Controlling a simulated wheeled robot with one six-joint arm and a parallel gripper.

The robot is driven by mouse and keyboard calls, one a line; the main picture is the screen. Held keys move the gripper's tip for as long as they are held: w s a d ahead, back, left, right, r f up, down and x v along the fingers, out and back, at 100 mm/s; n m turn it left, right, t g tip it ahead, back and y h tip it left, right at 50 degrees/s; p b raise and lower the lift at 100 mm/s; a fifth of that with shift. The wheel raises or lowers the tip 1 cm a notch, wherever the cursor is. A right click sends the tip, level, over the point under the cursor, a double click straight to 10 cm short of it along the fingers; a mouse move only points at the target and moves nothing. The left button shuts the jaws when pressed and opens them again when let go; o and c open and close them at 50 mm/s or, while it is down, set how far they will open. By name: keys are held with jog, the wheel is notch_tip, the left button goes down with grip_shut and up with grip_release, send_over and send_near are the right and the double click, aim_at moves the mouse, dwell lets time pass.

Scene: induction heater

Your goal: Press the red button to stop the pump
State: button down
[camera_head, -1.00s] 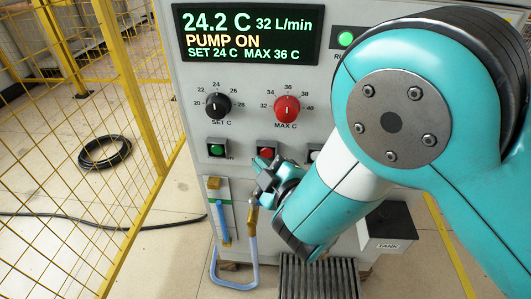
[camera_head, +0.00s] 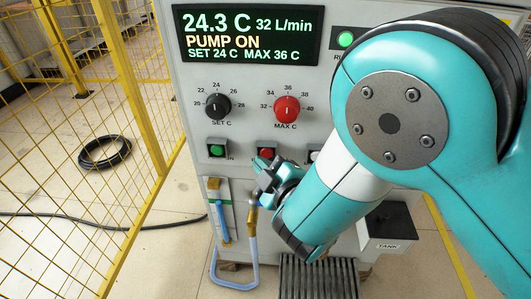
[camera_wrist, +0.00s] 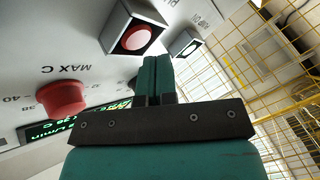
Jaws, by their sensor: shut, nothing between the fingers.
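The red button (camera_head: 266,152) sits in a black square frame on the grey panel, in the row below the knobs. In the wrist view the red button (camera_wrist: 136,38) is fully visible, beyond my fingertips. My gripper (camera_head: 263,163) is in front of the panel, just below the red button in the head view, partly overlapping its lower edge. In the wrist view my gripper (camera_wrist: 156,60) has its two fingers together with nothing between them. The tips appear apart from the button. The display (camera_head: 249,34) reads PUMP ON, 24.3 C and 32 L/min.
A green button (camera_head: 216,150) is left of the red one, and a pale button (camera_head: 314,156) is partly behind my arm. The black SET C knob (camera_head: 217,106) and red MAX C knob (camera_head: 286,109) are above. A yellow mesh fence (camera_head: 75,130) stands at left.

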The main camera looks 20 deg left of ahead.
jog(key=shift+w+a+p, duration=0.2)
jog(key=shift+w+p, duration=0.7)
jog(key=shift+p, duration=2.05)
dwell(1.1)
jog(key=shift+s+f+b, duration=0.1)
jog(key=shift+s+b, duration=0.4)
jog(key=shift+b, duration=1.6)
jog(key=shift+s+d+b, duration=0.2)
jog(key=shift+s+b, duration=0.1)
jog(key=shift+b, duration=0.65)
jog(key=shift+s, duration=0.1)
jog(key=shift+s+d+b, duration=0.2)
jog(key=shift+s+b, duration=0.6)
jog(key=shift+b, duration=0.95)
jog(key=shift+s+d+b, duration=0.2)
jog(key=shift+s+b, duration=0.6)
jog(key=shift+b, duration=0.9)
jog(key=shift+s+d+b, duration=0.2)
jog(key=shift+s+b, duration=0.6)
jog(key=shift+b, duration=0.95)
